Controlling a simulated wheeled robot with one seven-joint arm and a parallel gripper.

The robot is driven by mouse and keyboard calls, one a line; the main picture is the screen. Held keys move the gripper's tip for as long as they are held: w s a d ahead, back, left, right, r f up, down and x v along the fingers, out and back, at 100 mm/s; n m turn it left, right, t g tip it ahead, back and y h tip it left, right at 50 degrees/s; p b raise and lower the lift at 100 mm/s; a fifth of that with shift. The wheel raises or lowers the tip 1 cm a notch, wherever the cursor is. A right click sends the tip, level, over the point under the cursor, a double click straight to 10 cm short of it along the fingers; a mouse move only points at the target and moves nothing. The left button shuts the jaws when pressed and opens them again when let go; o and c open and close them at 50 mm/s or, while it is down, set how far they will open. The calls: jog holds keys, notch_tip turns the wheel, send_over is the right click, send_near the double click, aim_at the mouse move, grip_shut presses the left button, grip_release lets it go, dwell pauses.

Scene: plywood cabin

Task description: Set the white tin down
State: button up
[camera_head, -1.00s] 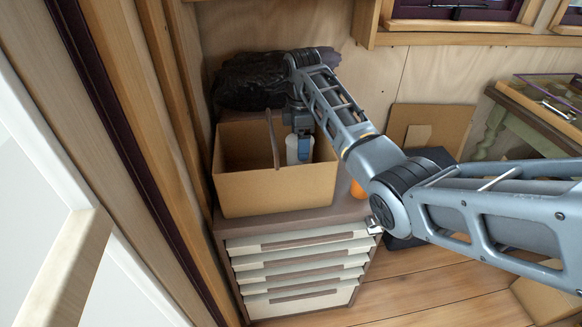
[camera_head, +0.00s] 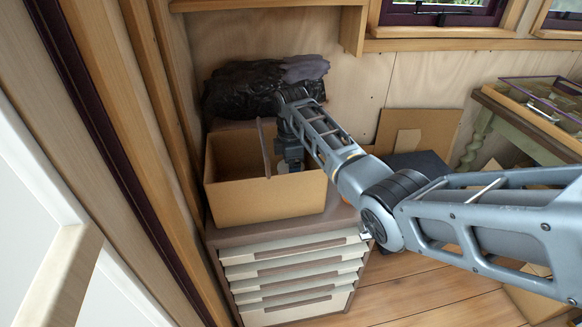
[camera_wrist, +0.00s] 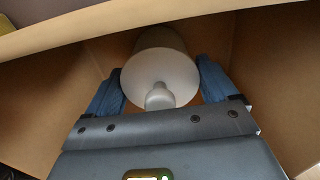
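The white tin (camera_wrist: 181,76) sits between the two blue fingers of my gripper (camera_wrist: 160,68) in the wrist view, and both fingers appear to press against its sides. My gripper (camera_head: 291,160) reaches down into the open cardboard box (camera_head: 262,199) in the head view, near its right side. Only a small pale patch of the tin shows there, the rest hidden by the box front and my gripper. I cannot tell whether the tin touches the box floor.
A black plastic bag (camera_head: 238,90) lies behind the box. A wall shelf (camera_head: 354,28) is above right; a glass-topped case (camera_head: 545,100) stands at right.

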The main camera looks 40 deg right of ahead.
jog(key=shift+o, duration=1)
notch_tip(320, 180, up, 12)
jog(key=shift+r, duration=0.15)
